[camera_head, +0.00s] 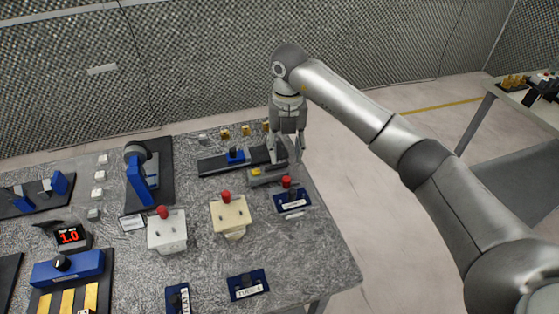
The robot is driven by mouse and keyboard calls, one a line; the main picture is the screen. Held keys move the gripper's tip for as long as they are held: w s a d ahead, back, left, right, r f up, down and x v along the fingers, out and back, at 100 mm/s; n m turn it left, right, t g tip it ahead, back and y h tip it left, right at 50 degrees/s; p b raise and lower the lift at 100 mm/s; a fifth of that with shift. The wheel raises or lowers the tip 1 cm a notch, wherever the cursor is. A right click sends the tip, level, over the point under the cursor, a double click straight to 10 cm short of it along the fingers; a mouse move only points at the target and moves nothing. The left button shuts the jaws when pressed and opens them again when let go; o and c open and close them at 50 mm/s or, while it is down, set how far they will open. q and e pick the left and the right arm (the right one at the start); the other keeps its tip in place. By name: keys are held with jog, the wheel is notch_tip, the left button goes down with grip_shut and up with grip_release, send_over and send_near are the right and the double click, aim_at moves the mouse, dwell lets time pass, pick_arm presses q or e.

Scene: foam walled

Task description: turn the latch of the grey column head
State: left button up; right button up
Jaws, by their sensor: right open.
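My right gripper (288,152) points down with its fingers apart, at the right side of the table. It is just above or beside a low grey piece with a yellow patch (268,175). I cannot tell whether it touches that piece. A blue upright stand with a dark grey round head (138,154) is on a black plate farther left, well away from the gripper. Which of these is the grey column head cannot be told for sure, and no latch can be made out clearly. My left gripper is not in view.
The grey table (325,262) holds a dark rail with a blue slider (236,155), a white box (167,232) and a cream box (231,215) with red knobs, and a blue box with a red knob (291,198). The front right corner is bare. Foam walls stand behind.

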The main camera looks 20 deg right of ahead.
jog(key=p, duration=0.2)
send_over(286, 178)
jog(key=f, duration=0.5)
jog(key=shift+s+f, duration=0.2)
jog(key=shift+s, duration=0.05)
jog(key=f, duration=0.2)
jog(key=f+p, duration=0.1)
jog(key=shift+w, duration=0.25)
jog(key=shift+f, duration=0.85)
jog(key=shift+c, duration=1.2)
jog(key=c, duration=0.5)
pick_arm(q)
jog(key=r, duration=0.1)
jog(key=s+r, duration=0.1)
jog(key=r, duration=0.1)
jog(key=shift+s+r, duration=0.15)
pick_arm(e)
grip_shut()
